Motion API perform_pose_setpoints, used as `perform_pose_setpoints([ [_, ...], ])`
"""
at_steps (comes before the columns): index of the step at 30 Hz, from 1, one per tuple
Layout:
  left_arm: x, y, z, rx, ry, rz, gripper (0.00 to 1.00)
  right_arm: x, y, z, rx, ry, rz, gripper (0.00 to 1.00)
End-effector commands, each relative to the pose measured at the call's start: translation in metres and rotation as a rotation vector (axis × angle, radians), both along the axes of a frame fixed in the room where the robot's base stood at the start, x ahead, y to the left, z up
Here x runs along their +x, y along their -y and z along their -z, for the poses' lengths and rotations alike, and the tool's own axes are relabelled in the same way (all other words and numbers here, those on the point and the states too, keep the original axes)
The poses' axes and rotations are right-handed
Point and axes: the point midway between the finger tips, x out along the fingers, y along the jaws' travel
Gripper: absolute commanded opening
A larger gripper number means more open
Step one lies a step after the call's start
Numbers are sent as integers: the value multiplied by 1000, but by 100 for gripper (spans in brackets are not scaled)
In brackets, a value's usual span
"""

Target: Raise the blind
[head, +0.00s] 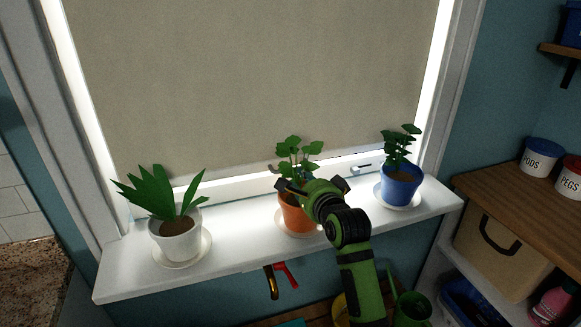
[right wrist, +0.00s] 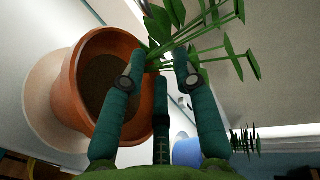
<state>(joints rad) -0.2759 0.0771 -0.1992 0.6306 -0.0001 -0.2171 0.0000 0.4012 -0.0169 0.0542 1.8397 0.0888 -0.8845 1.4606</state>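The beige blind (head: 250,80) is down over most of the window. Its lower edge is close above the white sill, behind the plants, with a bright strip of window frame below. My right gripper (head: 311,185) is over the orange pot (head: 294,217) in the middle of the sill, in front of the blind's lower part. In the right wrist view its fingers (right wrist: 157,77) are apart, beside the orange pot's (right wrist: 72,95) rim and close to the plant's green stems (right wrist: 205,35). I cannot tell whether they touch the stems. Any pull on the blind is not clear. My left gripper is not in view.
A white pot (head: 178,238) with a spiky plant stands left on the sill (head: 238,243), and a blue pot (head: 398,186) stands right. A window handle (head: 368,167) is between the orange and blue pots. Pruners (head: 287,275) hang below the sill. A wooden shelf (head: 505,187) is at right.

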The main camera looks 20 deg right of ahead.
Motion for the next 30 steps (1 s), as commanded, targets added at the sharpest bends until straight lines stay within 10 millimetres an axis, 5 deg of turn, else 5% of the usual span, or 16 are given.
perform_pose_setpoints([
  [11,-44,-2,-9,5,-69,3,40,45,-1,9,-2,-1,1,30],
  [22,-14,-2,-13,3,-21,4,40,65,-2,14,-1,0,1,30],
  [28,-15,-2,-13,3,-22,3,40,65,-2,14,-1,0,1,30],
  [30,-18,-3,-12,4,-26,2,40,65,-2,14,-1,0,1,6],
])
